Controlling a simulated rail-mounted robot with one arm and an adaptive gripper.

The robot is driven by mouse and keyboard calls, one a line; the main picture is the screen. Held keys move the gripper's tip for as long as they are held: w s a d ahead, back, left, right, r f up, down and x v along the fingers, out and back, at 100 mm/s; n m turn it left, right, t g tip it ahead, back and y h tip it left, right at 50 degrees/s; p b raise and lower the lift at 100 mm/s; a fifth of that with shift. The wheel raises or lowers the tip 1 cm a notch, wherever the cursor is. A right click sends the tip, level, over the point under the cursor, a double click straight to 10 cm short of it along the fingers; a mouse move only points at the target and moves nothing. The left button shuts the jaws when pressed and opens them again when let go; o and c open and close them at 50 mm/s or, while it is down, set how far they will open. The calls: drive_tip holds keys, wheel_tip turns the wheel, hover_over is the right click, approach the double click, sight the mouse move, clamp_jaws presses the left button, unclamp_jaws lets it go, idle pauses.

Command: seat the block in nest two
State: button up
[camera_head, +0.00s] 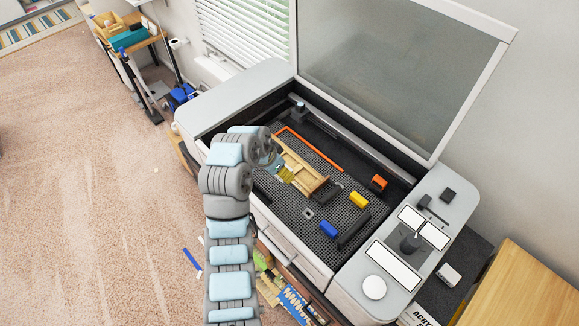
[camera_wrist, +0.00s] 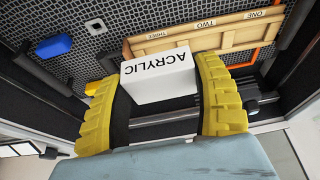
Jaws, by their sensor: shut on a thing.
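My gripper (camera_head: 286,174) is over the bed of the open machine; its yellow fingers also show in the wrist view (camera_wrist: 155,75). They are shut on a white block (camera_wrist: 160,82) marked ACRYLIC, one finger on each side. The block appears held in front of a wooden rack (camera_wrist: 236,38) with labels ONE, TWO and THREE; label TWO (camera_wrist: 206,24) is in the middle. I cannot tell whether the block touches the rack. In the head view the rack (camera_head: 309,176) lies beside my gripper, and I cannot make out the block there.
On the perforated bed are a blue piece (camera_head: 328,229), a yellow piece (camera_head: 359,200) and an orange piece (camera_head: 378,183). An orange strip (camera_head: 312,149) lies behind the rack. The machine's glass lid (camera_head: 400,70) stands open. Raised walls surround the bed.

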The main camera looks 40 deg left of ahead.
drive_tip(key=shift+s+a+f, duration=0.15)
drive_tip(key=shift+a+f, duration=0.15)
drive_tip(key=shift+a, duration=0.1)
drive_tip(key=shift+w+a+f+b, duration=0.15)
drive_tip(key=shift+w+f+b, duration=0.1)
drive_tip(key=shift+b, duration=0.45)
drive_tip(key=w+a+f+b, duration=0.3)
drive_tip(key=w+b, duration=0.2)
drive_tip(key=b, duration=0.4)
drive_tip(key=p, duration=0.1)
hover_over(289, 161)
drive_tip(key=s, duration=0.2)
drive_tip(key=shift+w+d+f, duration=0.1)
drive_tip(key=shift+f, duration=1.3)
drive_tip(key=shift+w+f, duration=0.1)
drive_tip(key=shift+f, duration=1.3)
drive_tip(key=shift+f, duration=0.1)
drive_tip(key=shift+x, duration=0.8)
drive_tip(key=shift+s+f, duration=0.1)
drive_tip(key=shift+f, duration=0.85)
